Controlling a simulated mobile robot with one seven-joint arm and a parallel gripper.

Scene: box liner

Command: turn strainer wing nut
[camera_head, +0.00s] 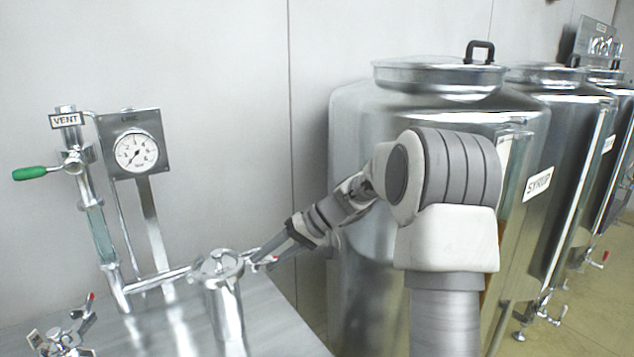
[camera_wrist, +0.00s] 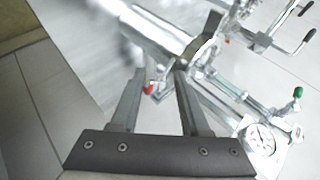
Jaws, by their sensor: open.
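The steel strainer (camera_head: 226,305) stands upright on the bench with a round lid (camera_head: 218,264). In the wrist view the strainer (camera_wrist: 150,28) appears as a shiny cylinder beyond the fingertips. A small red-tipped metal part (camera_head: 272,260) sticks out at the right side of the lid. It also shows in the wrist view (camera_wrist: 149,88), between the fingers and closer to the left one. I cannot tell clearly whether it is the wing nut. My gripper (camera_head: 258,256) reaches in from the right at lid height. In the wrist view its fingers (camera_wrist: 160,78) are apart, with nothing clamped.
A pressure gauge (camera_head: 136,150) and a VENT valve with a green handle (camera_head: 30,173) stand behind left. A red-tipped fitting (camera_head: 66,338) is at the front left. The bench (camera_head: 275,315) is bare right of the strainer. Large steel tanks (camera_head: 365,220) stand at right.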

